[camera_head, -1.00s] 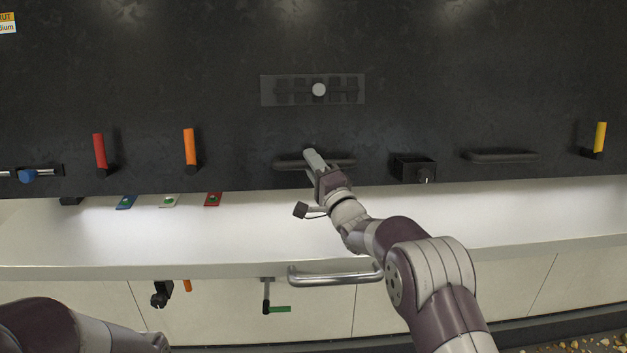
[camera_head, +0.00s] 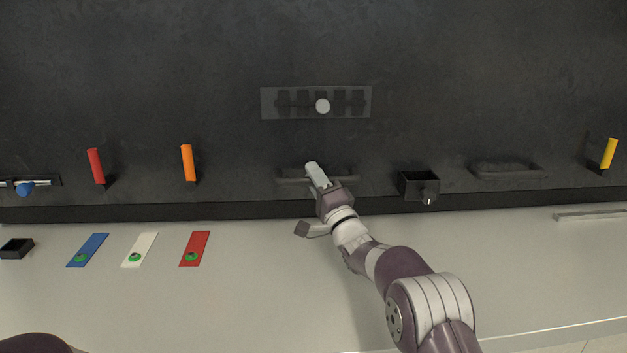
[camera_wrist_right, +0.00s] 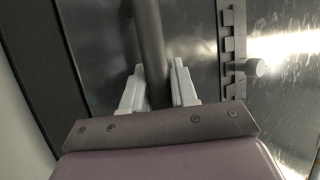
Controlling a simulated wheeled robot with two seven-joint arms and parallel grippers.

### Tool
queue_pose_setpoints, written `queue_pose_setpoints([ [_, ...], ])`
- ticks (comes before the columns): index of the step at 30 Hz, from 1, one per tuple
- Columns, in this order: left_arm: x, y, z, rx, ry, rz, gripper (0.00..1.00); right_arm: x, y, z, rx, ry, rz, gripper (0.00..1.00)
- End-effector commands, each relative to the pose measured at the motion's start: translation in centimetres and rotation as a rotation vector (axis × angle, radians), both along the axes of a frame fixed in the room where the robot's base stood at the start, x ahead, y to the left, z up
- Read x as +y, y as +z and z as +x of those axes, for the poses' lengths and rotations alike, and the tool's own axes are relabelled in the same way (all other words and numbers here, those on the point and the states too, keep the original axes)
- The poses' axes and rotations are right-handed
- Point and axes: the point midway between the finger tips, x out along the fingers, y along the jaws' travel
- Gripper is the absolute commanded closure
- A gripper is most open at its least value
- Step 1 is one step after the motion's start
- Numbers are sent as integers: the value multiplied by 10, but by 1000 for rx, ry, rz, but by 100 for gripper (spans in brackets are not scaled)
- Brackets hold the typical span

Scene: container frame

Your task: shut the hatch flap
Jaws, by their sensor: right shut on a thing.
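The hatch flap (camera_head: 450,90) is a large dark panel that fills the upper part of the head view. Its dark bar handle (camera_head: 290,179) is near its lower edge. My right gripper (camera_head: 316,176) is at this handle. In the right wrist view, the pale fingers of my right gripper (camera_wrist_right: 158,80) stand either side of the dark bar (camera_wrist_right: 148,25) and are shut on it. The gripper hides part of the handle in the head view. My left gripper is outside the views.
The panel carries red (camera_head: 96,166), orange (camera_head: 188,162) and yellow (camera_head: 609,153) levers, a small black box (camera_head: 418,185) and a slotted plate (camera_head: 275,103). Blue, white and red cards (camera_head: 195,248) lie on the pale counter (camera_head: 270,290). Its right side is mostly clear.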

Motion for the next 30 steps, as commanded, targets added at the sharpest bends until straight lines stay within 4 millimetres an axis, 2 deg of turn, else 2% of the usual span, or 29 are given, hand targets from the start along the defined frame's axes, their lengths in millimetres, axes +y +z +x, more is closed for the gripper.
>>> queue_pose_setpoints([
  [8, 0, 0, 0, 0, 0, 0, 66, -3, -2, 1, 7, -7, 2, 100],
  [9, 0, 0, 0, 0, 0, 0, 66, -3, -3, 1, 7, -7, 2, 62],
  [10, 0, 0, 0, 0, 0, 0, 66, -3, -3, 1, 7, -7, 2, 52],
  [24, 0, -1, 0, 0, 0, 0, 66, -2, -8, 1, 15, -5, -2, 52],
  [27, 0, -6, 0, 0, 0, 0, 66, -5, -11, -5, 14, -5, -1, 52],
  [30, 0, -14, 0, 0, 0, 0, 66, -11, -17, -20, 8, -5, -1, 52],
])
